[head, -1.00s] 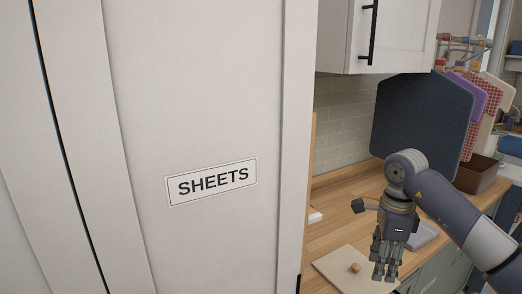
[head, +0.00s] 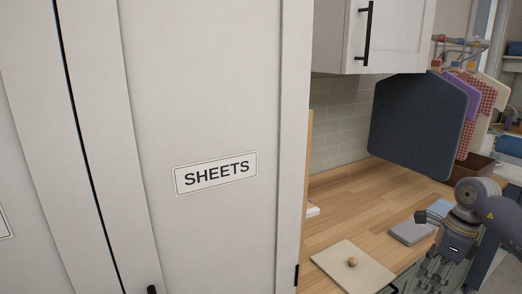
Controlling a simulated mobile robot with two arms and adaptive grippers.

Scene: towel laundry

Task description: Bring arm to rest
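My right gripper (head: 440,275) hangs fingers-down at the lower right in the head view, beside the front edge of the wooden counter. Its arm comes in from the right edge. The fingers are small and partly cut by the frame's bottom, so their opening is unclear. No object shows in them. My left gripper and arm are out of view.
A white cabinet door with a SHEETS label (head: 215,173) fills the left. The wooden counter (head: 350,205) carries a pale board with a round knob (head: 352,266) and grey folded cloths (head: 410,232). A large dark panel (head: 418,125) and hanging cloths (head: 483,98) stand behind.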

